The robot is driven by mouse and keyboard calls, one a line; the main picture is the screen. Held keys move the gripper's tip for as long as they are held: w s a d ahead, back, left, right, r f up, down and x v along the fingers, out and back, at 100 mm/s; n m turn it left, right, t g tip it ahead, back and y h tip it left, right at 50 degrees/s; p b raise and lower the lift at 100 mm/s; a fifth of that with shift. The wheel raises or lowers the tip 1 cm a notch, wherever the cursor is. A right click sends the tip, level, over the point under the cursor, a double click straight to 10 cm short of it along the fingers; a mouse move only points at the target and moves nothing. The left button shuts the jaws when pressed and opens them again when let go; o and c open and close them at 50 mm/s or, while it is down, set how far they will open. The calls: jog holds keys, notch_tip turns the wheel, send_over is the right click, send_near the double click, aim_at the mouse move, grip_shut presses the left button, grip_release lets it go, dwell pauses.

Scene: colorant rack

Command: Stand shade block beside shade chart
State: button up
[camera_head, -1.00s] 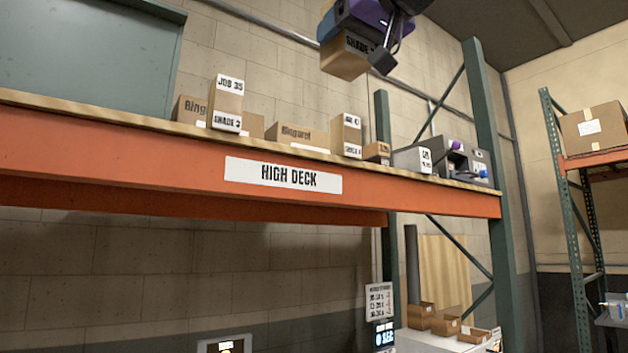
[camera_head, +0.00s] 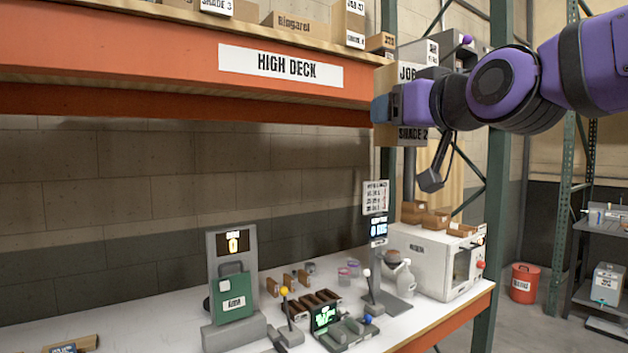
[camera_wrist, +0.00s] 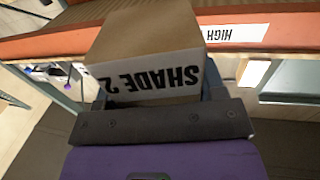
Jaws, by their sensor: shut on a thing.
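My gripper (camera_head: 386,109) is shut on a tan box with white labels reading JOB and SHADE 2 (camera_head: 411,134). It holds the box in the air in front of the right end of the high deck. In the wrist view the box (camera_wrist: 150,58) fills the space ahead of my gripper, its SHADE 2 label upside down. My gripper hides part of the box in the head view. A white card with rows of small print (camera_head: 376,197), possibly the shade chart, stands on a post above the counter. Its print is too small to read.
The orange high deck beam (camera_head: 180,62) runs across the top, with several boxes above it. A green upright (camera_head: 497,100) stands right of the held box.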

jog(key=w+d+f+m+h, duration=0.1)
jog(key=w+d+f, duration=0.5)
jog(key=f, duration=1.3)
jog(key=w+d+f+m+t+h, duration=0.1)
jog(key=w+d+f, duration=0.4)
jog(key=f, duration=1.5)
jog(key=w+d+f+m+h, duration=0.2)
jog(key=w+d+f+h, duration=0.3)
jog(key=f, duration=1.5)
jog(key=shift+w+d+m, duration=0.4)
jog(key=shift+w+d, duration=0.45)
jog(key=shift+a, duration=0.15)
